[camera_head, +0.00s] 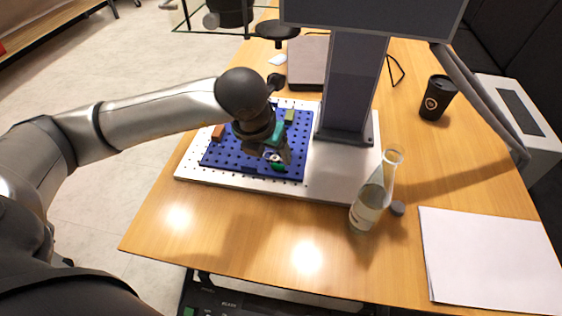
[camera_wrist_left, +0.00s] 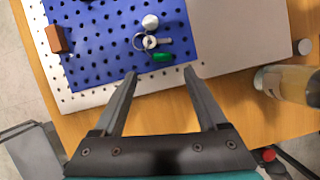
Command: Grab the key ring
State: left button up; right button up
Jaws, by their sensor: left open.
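The key ring (camera_wrist_left: 139,42) lies on the blue perforated board (camera_wrist_left: 100,30), with a small silver key (camera_wrist_left: 160,41) beside it. A green piece (camera_wrist_left: 162,57), perhaps its tag, lies just below and also shows in the head view (camera_head: 278,167). My left gripper (camera_wrist_left: 160,72) is open and empty, its fingertips just short of the green piece in the wrist view. In the head view my left gripper (camera_head: 285,154) is over the board's near right part and partly hides the ring. My right gripper is not in view.
A white knob (camera_wrist_left: 150,22) stands close to the ring, and an orange-brown block (camera_wrist_left: 56,39) sits at the board's left. The marker's column (camera_head: 348,90) rises behind right. A glass bottle (camera_head: 372,196), white paper (camera_head: 485,258) and black cup (camera_head: 437,97) are to the right.

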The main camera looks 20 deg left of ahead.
aim_at(277, 167)
pick_arm(q)
jog(key=shift+x, duration=1)
jog(key=shift+w+f, duration=0.2)
jog(key=shift+w, duration=0.1)
jog(key=b+x, duration=0.1)
jog(key=x, duration=0.2)
jog(key=shift+w+d, duration=0.15)
jog(key=shift+w+f+b, duration=0.25)
jog(key=shift+f+b, duration=0.15)
jog(key=shift+f, duration=0.15)
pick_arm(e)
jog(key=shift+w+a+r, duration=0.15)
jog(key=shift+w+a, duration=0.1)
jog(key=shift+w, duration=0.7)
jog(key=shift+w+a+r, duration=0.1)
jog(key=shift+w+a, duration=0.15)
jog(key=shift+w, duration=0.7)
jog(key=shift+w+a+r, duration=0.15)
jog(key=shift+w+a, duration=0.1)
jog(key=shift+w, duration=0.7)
pick_arm(q)
jog(key=shift+c, duration=0.3)
grip_shut()
